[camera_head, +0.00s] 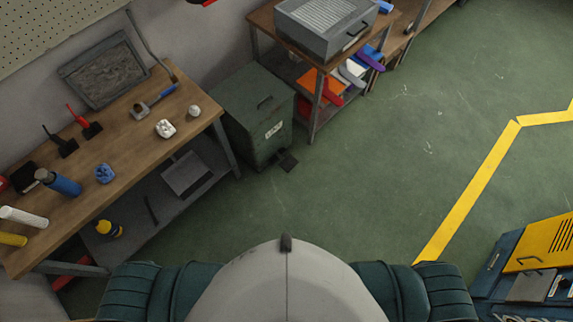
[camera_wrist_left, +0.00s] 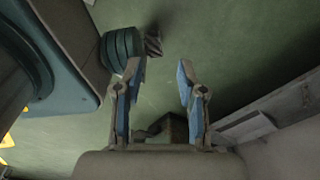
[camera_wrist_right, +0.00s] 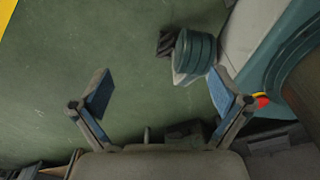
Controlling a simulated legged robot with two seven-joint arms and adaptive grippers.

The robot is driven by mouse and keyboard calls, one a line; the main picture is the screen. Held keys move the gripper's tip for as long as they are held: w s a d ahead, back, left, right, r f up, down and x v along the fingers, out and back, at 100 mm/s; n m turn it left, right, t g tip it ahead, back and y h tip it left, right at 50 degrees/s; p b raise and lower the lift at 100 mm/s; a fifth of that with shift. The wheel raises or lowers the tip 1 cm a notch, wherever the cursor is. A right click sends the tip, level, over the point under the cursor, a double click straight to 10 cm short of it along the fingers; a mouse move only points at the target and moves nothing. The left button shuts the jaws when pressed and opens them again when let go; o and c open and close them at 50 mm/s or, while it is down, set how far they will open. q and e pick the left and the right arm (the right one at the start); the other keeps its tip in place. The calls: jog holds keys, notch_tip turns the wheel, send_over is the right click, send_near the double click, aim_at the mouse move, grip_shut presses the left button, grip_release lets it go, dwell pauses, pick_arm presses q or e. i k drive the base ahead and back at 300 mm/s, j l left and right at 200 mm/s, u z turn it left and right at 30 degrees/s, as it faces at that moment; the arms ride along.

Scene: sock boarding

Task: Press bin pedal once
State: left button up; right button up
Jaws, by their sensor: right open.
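The bin (camera_head: 258,112) is a dark green box with a lid handle, standing on the floor between the workbench and a shelf table in the head view. Its lid is down. A dark pedal (camera_head: 287,161) sticks out at the foot of its front, and nothing touches it. My left gripper (camera_wrist_left: 160,68) is open and empty in the left wrist view. My right gripper (camera_wrist_right: 160,90) is open and empty in the right wrist view. Neither gripper shows in the head view. The bin and pedal cannot be made out for certain in the wrist views.
A wooden workbench (camera_head: 125,150) with tools and bottles stands at the left. A shelf table (camera_head: 270,20) carries a grey metal box (camera_head: 325,28). A yellow and blue unit (camera_head: 535,262) stands at the lower right. The green floor (camera_head: 400,150) in the middle is clear.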

aim_at(288, 164)
jog(key=i+l+u, duration=0.35)
jog(key=i+l, duration=0.8)
jog(key=l, duration=0.15)
